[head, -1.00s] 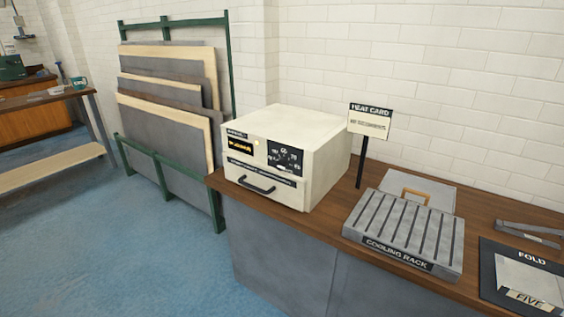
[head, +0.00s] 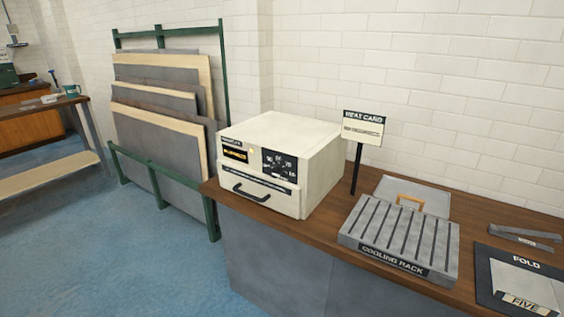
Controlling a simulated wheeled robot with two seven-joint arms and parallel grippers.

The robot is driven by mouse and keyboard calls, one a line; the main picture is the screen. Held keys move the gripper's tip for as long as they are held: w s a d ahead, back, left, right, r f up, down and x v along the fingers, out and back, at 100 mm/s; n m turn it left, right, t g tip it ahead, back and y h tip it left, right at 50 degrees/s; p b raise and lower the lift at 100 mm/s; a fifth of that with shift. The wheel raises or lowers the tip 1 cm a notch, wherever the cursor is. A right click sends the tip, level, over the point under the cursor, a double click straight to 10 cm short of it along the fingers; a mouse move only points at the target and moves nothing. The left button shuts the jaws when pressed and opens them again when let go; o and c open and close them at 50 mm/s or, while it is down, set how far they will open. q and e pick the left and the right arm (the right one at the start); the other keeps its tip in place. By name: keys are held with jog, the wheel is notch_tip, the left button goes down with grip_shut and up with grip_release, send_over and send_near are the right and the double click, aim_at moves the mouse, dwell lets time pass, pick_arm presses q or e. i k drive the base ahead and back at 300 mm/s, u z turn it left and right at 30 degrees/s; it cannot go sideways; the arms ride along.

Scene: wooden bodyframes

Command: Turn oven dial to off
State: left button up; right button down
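The oven (head: 315,165) is a cream box on the wooden workbench, in the middle of the head view. Its front carries a black dial panel (head: 280,163) with white numbers around the dial at the upper right. The dial's exact setting is too small to read. A small display with orange marks (head: 236,153) sits left of the dial. A dark drawer handle (head: 251,193) is below. Neither of my grippers shows in the view.
A grey cooling rack (head: 400,238) and a heat card sign on a post (head: 362,128) stand right of the oven. A fold board (head: 522,280) lies farther right. A green rack of sheets (head: 165,120) stands left. Blue floor (head: 110,250) in front is clear.

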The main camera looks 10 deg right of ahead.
aim_at(276, 172)
jog(key=u, duration=0.4)
jog(key=k, duration=0.55)
jog(key=u, duration=1.05)
jog(key=k, duration=0.8)
jog(key=u, duration=0.7)
jog(key=i, duration=1.65)
jog(key=z, duration=0.35)
jog(key=i, duration=1.6)
jog(key=z, duration=1.75)
jog(key=i, duration=0.95)
jog(key=z, duration=0.9)
